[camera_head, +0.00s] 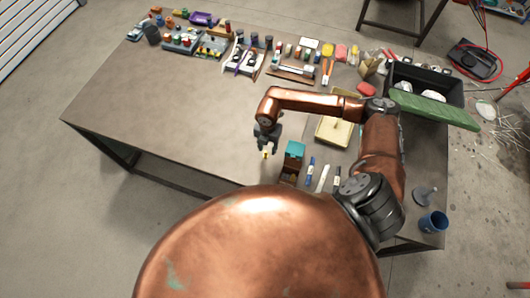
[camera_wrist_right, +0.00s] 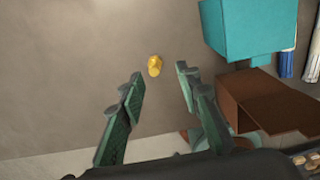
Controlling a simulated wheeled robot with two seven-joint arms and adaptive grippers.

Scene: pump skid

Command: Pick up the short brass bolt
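The short brass bolt (camera_head: 265,155) is a small yellow piece on the bare grey-brown table top. In the right wrist view the bolt (camera_wrist_right: 155,66) lies just beyond the fingertips, roughly midway between them, and nothing touches it. My right gripper (camera_head: 267,146) is over the table right by the bolt. In the right wrist view its two green-padded fingers (camera_wrist_right: 158,75) are spread apart with nothing between the pads. My left gripper does not show in either view.
A brown box with a teal block (camera_head: 294,149) stands close to the right of the gripper. Markers (camera_head: 310,171) lie beside it, and a cream tray (camera_head: 333,132) lies behind. Several small items line the back edge. The table left of the gripper is clear.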

